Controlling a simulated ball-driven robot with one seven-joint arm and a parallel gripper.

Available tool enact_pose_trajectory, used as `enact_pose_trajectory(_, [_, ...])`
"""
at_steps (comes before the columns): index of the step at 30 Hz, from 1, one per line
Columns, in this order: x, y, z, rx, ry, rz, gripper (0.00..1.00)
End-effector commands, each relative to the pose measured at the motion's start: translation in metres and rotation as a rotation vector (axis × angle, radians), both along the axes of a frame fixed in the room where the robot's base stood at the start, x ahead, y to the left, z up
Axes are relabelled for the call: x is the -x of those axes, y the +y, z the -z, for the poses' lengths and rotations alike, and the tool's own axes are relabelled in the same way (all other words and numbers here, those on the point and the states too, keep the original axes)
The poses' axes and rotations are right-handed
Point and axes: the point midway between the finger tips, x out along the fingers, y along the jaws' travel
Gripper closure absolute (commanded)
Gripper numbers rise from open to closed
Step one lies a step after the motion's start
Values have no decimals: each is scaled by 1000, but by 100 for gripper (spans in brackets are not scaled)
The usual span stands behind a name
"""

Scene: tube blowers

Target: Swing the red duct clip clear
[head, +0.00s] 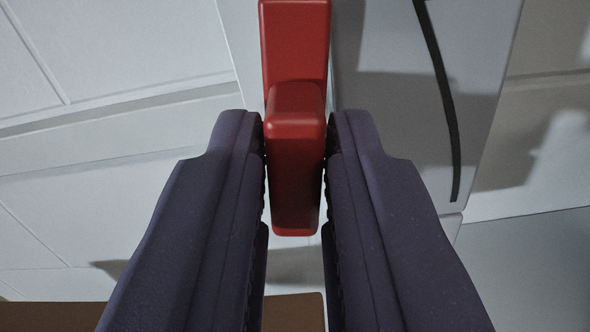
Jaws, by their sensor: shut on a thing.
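The red duct clip (296,45) runs down from the top edge in the middle of the head view, with a raised block at its lower part. My gripper (295,130) is shut on this lower part, with one dark purple finger against each side. The clip's lower end shows between the fingers. Its upper end is cut off by the frame, and what it is fixed to is not clear.
A pale grey panel (390,60) with a curved black strip (440,90) stands right of the clip. A white panelled surface (110,140) is on the left. A brown surface (293,313) shows at the bottom, partly behind the fingers.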

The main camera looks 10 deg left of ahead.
Motion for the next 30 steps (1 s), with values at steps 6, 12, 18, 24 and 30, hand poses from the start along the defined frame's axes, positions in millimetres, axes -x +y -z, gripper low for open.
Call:
enact_pose_trajectory(6, [1,1,4,108,1,0,100])
enact_pose_trajectory(12, [1,1,3,159,1,0,100])
enact_pose_trajectory(18, [1,1,2,176,1,1,100])
enact_pose_trajectory(24, [1,1,3,176,2,1,100])
enact_pose_trajectory(30, [1,1,2,175,2,0,60])
